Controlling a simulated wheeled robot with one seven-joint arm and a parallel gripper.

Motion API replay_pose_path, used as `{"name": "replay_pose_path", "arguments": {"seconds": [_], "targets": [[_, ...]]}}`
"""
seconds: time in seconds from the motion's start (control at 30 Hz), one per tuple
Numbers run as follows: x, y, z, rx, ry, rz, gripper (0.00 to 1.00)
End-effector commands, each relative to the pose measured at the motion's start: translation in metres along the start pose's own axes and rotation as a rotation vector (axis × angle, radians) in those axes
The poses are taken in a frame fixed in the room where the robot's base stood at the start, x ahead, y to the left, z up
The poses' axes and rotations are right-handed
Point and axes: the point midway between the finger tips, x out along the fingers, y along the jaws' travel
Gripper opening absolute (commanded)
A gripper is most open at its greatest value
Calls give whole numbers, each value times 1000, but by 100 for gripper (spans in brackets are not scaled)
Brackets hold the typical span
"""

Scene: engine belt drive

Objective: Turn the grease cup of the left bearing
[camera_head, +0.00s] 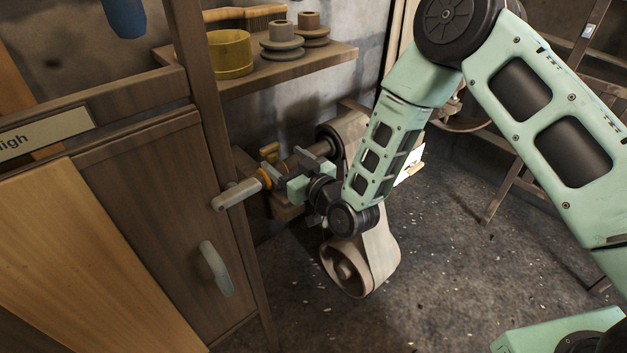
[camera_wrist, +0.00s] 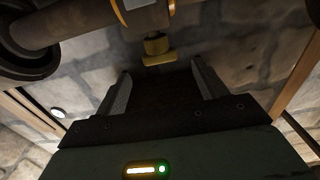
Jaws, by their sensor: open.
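The brass grease cup (camera_wrist: 158,46) shows in the wrist view at the bearing, beside the dark shaft (camera_wrist: 75,25). A small brass piece, likely the same cup (camera_head: 269,151), shows in the head view near the shaft's left end. My gripper (camera_head: 291,171) is open and empty beside the shaft. In the wrist view its two fingers (camera_wrist: 164,84) point toward the cup, which lies just beyond the fingertips and roughly between them, a little left of the middle. No contact shows. My wrist hides part of the bearing in the head view.
A belt (camera_head: 379,245) runs down to a lower pulley (camera_head: 346,268) on the right. Above, a shelf (camera_head: 285,72) holds a yellow tin (camera_head: 231,55) and spools.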

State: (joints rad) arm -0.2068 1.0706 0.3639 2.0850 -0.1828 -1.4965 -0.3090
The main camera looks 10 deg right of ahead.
Motion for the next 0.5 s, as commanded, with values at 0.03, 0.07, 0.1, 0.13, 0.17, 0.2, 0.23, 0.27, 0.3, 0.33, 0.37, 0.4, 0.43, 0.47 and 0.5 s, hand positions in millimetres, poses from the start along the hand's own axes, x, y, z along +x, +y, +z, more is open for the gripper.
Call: {"name": "replay_pose_path", "arguments": {"seconds": [0.03,0.07,0.1,0.13,0.17,0.2,0.23,0.27,0.3,0.33,0.37,0.4,0.43,0.47,0.5], "targets": [[-13,0,0,0,-4,-1,71],[-20,0,0,0,-5,-1,71],[-30,0,1,0,-6,-1,71],[-37,0,1,0,-5,-1,71],[-44,0,0,0,-4,0,71],[-53,0,0,0,-5,0,71],[-59,0,1,0,-5,0,71],[-65,0,1,0,-4,0,71],[-73,0,1,0,-5,0,71],[-78,0,0,0,-3,0,71],[-82,0,1,0,-4,0,71],[-88,0,1,0,-3,0,71],[-92,0,1,0,-3,0,71],[-95,0,1,0,-2,1,71],[-98,0,0,0,-2,1,71]]}}
